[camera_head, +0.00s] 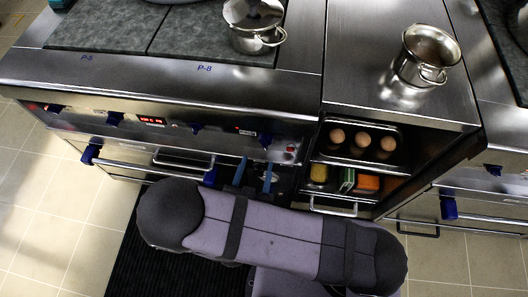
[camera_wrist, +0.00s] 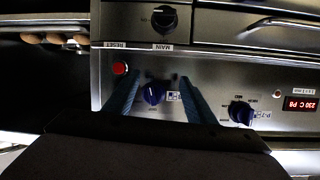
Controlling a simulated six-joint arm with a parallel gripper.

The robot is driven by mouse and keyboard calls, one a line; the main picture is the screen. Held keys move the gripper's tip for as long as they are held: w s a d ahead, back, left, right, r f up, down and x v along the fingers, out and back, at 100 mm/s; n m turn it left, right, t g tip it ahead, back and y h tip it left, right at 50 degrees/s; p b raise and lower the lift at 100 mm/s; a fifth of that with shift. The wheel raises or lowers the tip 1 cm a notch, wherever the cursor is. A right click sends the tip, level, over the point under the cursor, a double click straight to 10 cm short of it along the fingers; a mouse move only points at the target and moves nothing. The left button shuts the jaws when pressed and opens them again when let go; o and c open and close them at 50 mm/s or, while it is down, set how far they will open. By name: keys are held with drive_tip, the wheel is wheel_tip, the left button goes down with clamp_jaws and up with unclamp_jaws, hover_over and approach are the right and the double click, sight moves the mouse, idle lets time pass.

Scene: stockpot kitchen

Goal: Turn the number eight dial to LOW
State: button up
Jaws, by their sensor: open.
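A dark blue dial (camera_wrist: 154,93) sits on the steel control panel between my fingers in the wrist view, with a small label beside it too small to read. It also shows at the right end of the panel in the head view (camera_head: 265,140). A short white mark shows on its face; its exact setting cannot be read. My gripper (camera_wrist: 159,84) is open, its two blue fingers on either side of this dial with gaps visible. In the head view my gripper (camera_head: 256,161) points at the panel; whether the fingers touch it cannot be told.
A second blue dial (camera_wrist: 241,112) is near the right finger. A red RESET button (camera_wrist: 120,68) is by the left finger, and a MAIN dial (camera_wrist: 165,18) lies above. A display (camera_wrist: 300,103) reads 230 C P8. A pot (camera_head: 257,28) stands on the cooktop (camera_head: 185,35).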

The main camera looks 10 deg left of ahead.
sight(264, 148)
drive_tip(key=r+t, duration=0.1)
drive_tip(key=s+d+n+t, duration=0.1)
drive_tip(key=s+r+t+b, duration=0.1)
drive_tip(key=shift+s+d+r+t+y, duration=0.1)
drive_tip(key=shift+d+r+t+y, duration=0.15)
drive_tip(key=shift+r+t+y, duration=0.1)
drive_tip(key=shift+w+p, duration=0.4)
drive_tip(key=shift+w, duration=3.25)
drive_tip(key=c, duration=1)
